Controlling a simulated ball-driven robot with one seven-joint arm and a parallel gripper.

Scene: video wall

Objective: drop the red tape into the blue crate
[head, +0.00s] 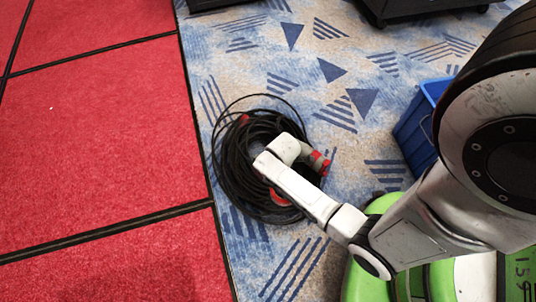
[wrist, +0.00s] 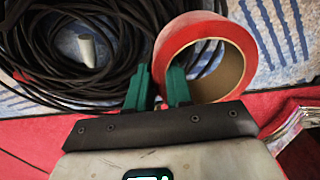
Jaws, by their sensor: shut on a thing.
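The red tape (wrist: 208,30) is a thick roll with a brown cardboard core, held at the right of my gripper (wrist: 159,78) in the wrist view. The green fingers are shut on the roll's left wall, one finger inside the core. In the head view a red arc of the tape (head: 279,199) shows beside my arm, over the cable coil; my fingers are hidden there. The blue crate (head: 414,132) stands at the right of the head view, well away from the tape. My arm hides much of it, and its inside barely shows.
A coil of black cable (head: 229,165) lies on the blue patterned carpet below my gripper. A small white cylinder (wrist: 88,49) shows among the cable loops. Red floor panels (head: 100,150) fill the left. Dark wheeled equipment (head: 410,8) stands at the top. Carpet between coil and crate looks clear.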

